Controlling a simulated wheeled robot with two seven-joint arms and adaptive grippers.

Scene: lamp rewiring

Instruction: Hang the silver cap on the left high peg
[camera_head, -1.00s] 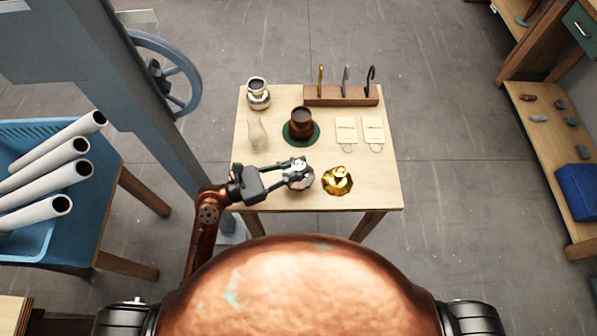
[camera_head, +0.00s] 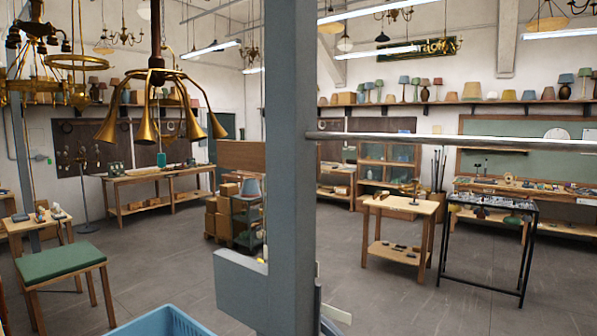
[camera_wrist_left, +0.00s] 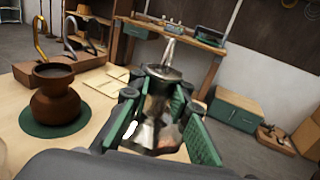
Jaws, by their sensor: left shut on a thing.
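In the left wrist view my left gripper (camera_wrist_left: 157,92) is shut on the silver cap (camera_wrist_left: 155,118), a shiny bell-like piece with a narrow stem on top, between its green-padded fingers. The cap is upright or slightly tilted; I cannot tell its height above the wooden table (camera_wrist_left: 88,158). A wooden block (camera_wrist_left: 55,68) at the upper left carries curved hooks, a gold one (camera_wrist_left: 38,38) and a silver one (camera_wrist_left: 66,30) among them. I cannot pick out the left high peg in either current view. The head view shows neither gripper nor cap.
A brown pot (camera_wrist_left: 55,95) stands on a green mat (camera_wrist_left: 60,125) left of the gripper. In the head view a grey post (camera_head: 290,170) blocks the middle, with a blue bin (camera_head: 160,322) at the bottom. A green-topped stool (camera_head: 64,262) stands left. Open floor lies beyond.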

